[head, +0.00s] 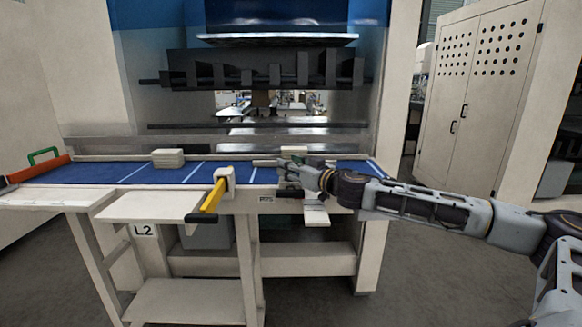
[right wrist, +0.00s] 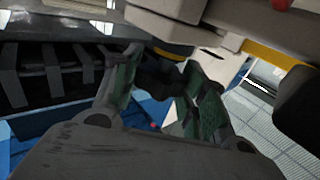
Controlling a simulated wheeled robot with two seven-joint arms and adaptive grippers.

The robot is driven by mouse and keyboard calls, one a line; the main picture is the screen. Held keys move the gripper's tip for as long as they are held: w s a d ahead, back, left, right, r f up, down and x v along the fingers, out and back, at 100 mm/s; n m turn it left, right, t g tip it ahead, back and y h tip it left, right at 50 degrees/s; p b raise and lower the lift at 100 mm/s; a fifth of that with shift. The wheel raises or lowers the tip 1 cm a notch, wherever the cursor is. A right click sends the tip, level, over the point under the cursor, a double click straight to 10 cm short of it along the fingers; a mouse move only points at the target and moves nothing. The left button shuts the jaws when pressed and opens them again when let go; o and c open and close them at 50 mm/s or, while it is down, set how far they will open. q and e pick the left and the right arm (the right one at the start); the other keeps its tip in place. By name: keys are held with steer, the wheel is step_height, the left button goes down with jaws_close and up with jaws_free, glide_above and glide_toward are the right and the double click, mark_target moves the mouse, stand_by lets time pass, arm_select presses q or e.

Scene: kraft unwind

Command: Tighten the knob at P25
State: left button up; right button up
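The P25 label (head: 266,198) is on the front edge of the press table, below the blue bed. My right gripper (head: 284,172) is at that front edge, just right of the label, its arm coming in from the right. In the right wrist view its two green-padded fingers (right wrist: 164,85) stand apart, one on each side of a dark knob-like part (right wrist: 158,78). That part sits below a yellow ring (right wrist: 172,50) on a pale housing. I cannot tell whether the fingers press on it. In the head view my gripper hides the knob. My left gripper is not in view.
A yellow lever (head: 213,196) on a pale block stands left of the label. A pale stacked block (head: 168,158) lies on the blue bed (head: 130,176). The dark press tooling (head: 260,70) hangs above.

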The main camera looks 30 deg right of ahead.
steer(key=shift+c, duration=1)
